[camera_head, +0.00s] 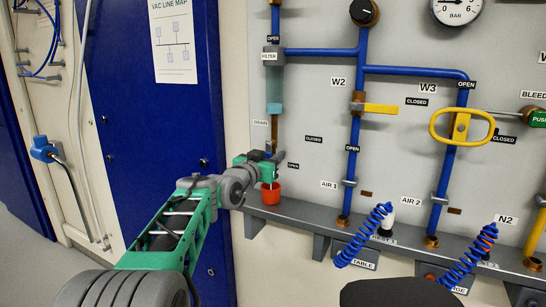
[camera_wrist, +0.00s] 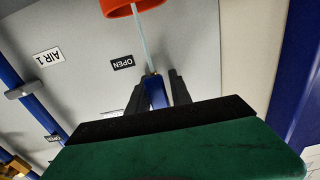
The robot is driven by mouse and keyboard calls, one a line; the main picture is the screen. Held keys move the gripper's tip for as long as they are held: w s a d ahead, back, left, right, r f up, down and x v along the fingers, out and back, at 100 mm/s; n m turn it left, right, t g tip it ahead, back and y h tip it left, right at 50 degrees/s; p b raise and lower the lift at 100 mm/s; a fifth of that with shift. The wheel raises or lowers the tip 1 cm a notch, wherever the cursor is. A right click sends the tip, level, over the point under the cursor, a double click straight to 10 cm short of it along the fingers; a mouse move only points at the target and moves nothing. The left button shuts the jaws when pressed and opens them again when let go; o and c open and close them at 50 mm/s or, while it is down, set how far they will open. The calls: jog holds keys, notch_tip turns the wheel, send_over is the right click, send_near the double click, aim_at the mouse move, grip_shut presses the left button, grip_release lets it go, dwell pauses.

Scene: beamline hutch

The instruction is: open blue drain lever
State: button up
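The blue drain lever (camera_wrist: 156,94) shows in the wrist view between the two dark fingers of my gripper (camera_wrist: 160,90). The fingers lie on either side of it, but I cannot tell whether both press on it. In the head view my gripper (camera_head: 266,163) is at the drain pipe's lower end, and it hides the lever. A DRAIN label (camera_head: 260,122) is above. A CLOSED label (camera_head: 313,139) is to the upper right, and an OPEN label (camera_head: 292,166) is just right of my gripper. A thin pale line (camera_wrist: 143,45) runs between the lever area and the red cup (camera_wrist: 133,5).
The red cup (camera_head: 270,194) stands on the grey ledge (camera_head: 300,213) below my gripper. Blue pipes (camera_head: 356,125) with a yellow lever (camera_head: 381,108) and a yellow oval handle (camera_head: 462,127) are to the right. A blue door (camera_head: 145,120) is at left.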

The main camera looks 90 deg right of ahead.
jog(key=shift+o, duration=1.3)
jog(key=shift+a, duration=0.1)
jog(key=v, duration=0.7)
jog(key=shift+w+a, duration=0.15)
jog(key=shift+a, duration=0.15)
